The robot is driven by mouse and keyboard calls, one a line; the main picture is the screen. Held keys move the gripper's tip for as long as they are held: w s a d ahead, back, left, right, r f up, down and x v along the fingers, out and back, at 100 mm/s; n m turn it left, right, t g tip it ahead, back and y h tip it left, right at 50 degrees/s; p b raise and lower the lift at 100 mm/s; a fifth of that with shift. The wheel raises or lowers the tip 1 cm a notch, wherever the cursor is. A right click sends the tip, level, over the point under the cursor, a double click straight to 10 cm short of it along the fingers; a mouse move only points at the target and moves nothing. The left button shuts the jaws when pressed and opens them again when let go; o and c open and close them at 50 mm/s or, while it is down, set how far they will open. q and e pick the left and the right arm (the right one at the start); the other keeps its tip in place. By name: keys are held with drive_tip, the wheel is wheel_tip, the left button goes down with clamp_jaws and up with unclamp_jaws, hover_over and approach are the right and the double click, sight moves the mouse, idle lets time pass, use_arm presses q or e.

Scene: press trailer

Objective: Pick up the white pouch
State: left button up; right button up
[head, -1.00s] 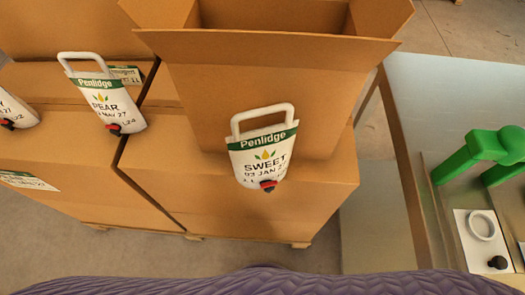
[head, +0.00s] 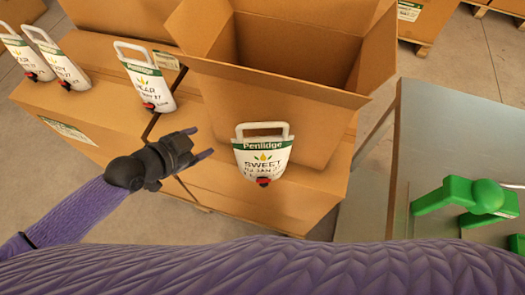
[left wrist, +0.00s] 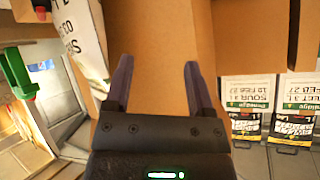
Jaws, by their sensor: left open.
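A white pouch (head: 263,157) with a handle, a green Penlidge band, the word SWEET and a red-and-black tap stands on a cardboard box, in front of an open carton. Other white pouches stand to its left: one marked PEAR (head: 150,85), and two more (head: 60,65) at the far left. My left gripper (head: 203,144) is open and empty, left of the SWEET pouch and apart from it. In the left wrist view its two fingers (left wrist: 157,68) are spread, with part of a white pouch (left wrist: 82,40) to their left. My right gripper is not in view.
An open, tall carton (head: 290,105) stands behind the SWEET pouch. A grey table (head: 450,120) with a green clamp-like device (head: 470,198) is at the right. More boxes on pallets (head: 430,25) stand at the back right.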

sight(258, 126)
use_arm(q)
drive_tip(key=s+d+r+m+g+h+p, duration=0.1)
drive_tip(key=s+d+r+m+h, duration=0.15)
drive_tip(key=r, duration=0.35)
drive_tip(key=s+d+r+m+g+h+p, duration=0.1)
drive_tip(key=s+d+r+m, duration=0.1)
drive_tip(key=s+d+r, duration=0.3)
drive_tip(key=shift+g+h, duration=0.25)
drive_tip(key=shift+g, duration=0.05)
drive_tip(key=w+d+f, duration=0.1)
drive_tip(key=w+d, duration=0.1)
drive_tip(key=w+d+f, duration=0.1)
drive_tip(key=w+d, duration=0.1)
drive_tip(key=w+d+f, duration=0.1)
drive_tip(key=w+d, duration=0.1)
drive_tip(key=shift+w+d+p, duration=0.15)
drive_tip(key=shift+w+p, duration=0.2)
drive_tip(key=shift+w, duration=0.05)
drive_tip(key=shift+c, duration=0.4)
clamp_jaws()
drive_tip(key=shift+s, duration=0.1)
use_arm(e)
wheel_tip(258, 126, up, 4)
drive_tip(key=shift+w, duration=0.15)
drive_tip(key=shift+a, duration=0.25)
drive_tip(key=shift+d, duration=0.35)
